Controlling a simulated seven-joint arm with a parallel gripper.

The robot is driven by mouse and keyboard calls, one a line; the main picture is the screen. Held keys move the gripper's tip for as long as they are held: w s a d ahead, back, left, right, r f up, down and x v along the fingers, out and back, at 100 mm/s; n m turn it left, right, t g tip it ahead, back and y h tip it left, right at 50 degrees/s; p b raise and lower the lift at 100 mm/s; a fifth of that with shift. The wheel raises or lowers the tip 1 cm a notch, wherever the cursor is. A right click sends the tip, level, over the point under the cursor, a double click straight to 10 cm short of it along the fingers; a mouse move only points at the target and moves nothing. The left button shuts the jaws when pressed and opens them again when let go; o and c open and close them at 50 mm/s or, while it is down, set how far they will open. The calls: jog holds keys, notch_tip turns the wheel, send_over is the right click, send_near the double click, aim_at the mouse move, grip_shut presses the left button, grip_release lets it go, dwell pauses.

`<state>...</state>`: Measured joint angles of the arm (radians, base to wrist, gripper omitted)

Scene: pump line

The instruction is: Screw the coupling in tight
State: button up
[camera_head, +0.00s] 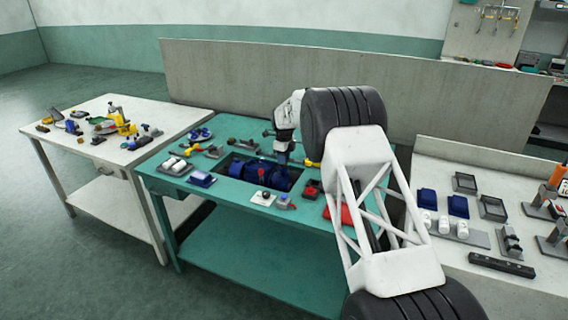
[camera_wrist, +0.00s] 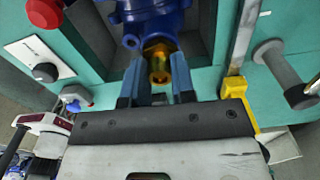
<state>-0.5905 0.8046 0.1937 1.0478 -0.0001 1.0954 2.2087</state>
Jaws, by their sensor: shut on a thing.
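The brass coupling (camera_wrist: 158,66) shows in the wrist view at the end of the blue pump (camera_wrist: 150,15), against its port. My gripper (camera_wrist: 158,82) is shut on the coupling, with one finger on each side of it. In the head view the blue pump (camera_head: 250,167) lies in the recess of the green table. I cannot tell how deep the coupling sits in the port.
Side tables hold many small parts.

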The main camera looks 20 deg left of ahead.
jog(key=shift+m, duration=1.7)
jog(key=o, duration=0.6)
jog(key=shift+r, duration=2.25)
